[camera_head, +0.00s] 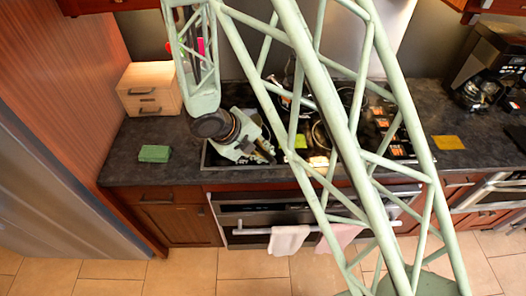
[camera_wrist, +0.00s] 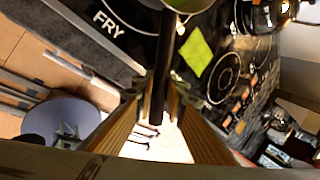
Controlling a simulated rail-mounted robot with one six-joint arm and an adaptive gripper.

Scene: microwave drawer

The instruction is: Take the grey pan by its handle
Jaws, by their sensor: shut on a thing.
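My gripper (camera_wrist: 158,100) is shut on a dark, straight handle (camera_wrist: 166,62) that runs up between its fingers in the wrist view. The handle leads to the grey pan (camera_wrist: 187,4), of which only a small edge shows at the top of that view. In the head view my gripper (camera_head: 256,150) is low over the left part of the black cooktop. My own arm covers much of the cooktop there, and I cannot make out the pan clearly.
A yellow-green cloth (camera_wrist: 199,52) lies on the cooktop beside the handle. A wooden drawer box (camera_head: 150,88) and a green block (camera_head: 155,153) stand left. A coffee machine (camera_head: 485,65) and a yellow pad (camera_head: 447,142) are right. Towels (camera_head: 288,239) hang on the oven front.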

